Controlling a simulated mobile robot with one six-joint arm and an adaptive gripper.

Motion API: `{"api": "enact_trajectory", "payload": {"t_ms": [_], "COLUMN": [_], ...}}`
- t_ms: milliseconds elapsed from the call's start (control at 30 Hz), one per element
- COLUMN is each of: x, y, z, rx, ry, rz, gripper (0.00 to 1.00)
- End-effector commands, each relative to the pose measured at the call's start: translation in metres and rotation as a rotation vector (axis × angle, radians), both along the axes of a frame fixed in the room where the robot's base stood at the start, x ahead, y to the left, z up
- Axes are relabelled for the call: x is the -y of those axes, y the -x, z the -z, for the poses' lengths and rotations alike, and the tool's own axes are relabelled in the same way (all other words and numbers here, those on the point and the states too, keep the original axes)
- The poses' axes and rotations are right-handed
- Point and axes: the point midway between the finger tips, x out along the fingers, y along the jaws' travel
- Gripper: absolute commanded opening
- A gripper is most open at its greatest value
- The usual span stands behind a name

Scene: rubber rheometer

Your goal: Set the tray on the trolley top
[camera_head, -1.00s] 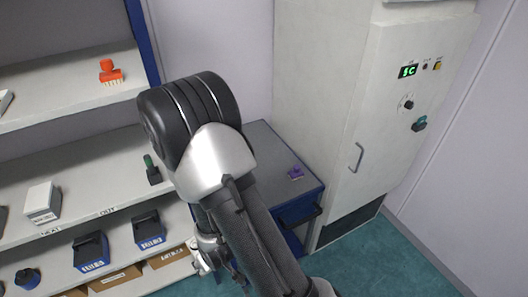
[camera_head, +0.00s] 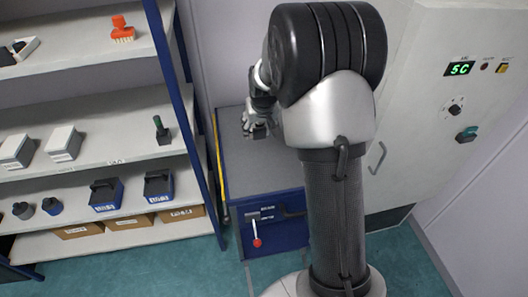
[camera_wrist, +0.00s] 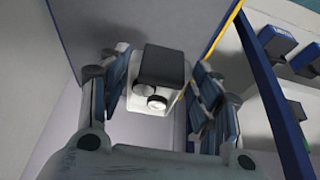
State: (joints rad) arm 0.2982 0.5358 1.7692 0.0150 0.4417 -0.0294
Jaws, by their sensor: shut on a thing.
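My gripper (camera_wrist: 163,88) is shut on a small white tray (camera_wrist: 133,98) in the wrist view, with one finger on each side. The tray bears a dark block and small round white pieces. In the head view my gripper (camera_head: 256,128) is over the back of the trolley's grey top (camera_head: 250,170); the tray is mostly hidden there by the gripper and arm. The trolley top also fills the upper part of the wrist view (camera_wrist: 130,20). I cannot tell whether the tray touches it.
A shelf rack (camera_head: 100,105) with boxes, a green-handled tool (camera_head: 161,130) and an orange brush (camera_head: 122,30) stands left of the trolley. A grey cabinet (camera_head: 440,120) stands on the right. The trolley front has a red-knobbed lever (camera_head: 257,242). The visible front-left of the top is clear.

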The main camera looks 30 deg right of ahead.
Motion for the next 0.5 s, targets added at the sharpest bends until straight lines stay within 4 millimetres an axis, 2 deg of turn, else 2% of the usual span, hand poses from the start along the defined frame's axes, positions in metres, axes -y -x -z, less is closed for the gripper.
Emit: {"api": "enact_trajectory", "payload": {"t_ms": [33, 300, 500], "x": [-0.001, -0.001, -0.001], "y": [0.002, 0.002, 0.001], "z": [0.018, 0.093, 0.133], "rx": [-0.007, -0.006, -0.004], "ry": [-0.002, -0.001, 0.000], "rz": [0.000, -0.001, -0.002], "gripper": [0.30, 0.30, 0.30]}}
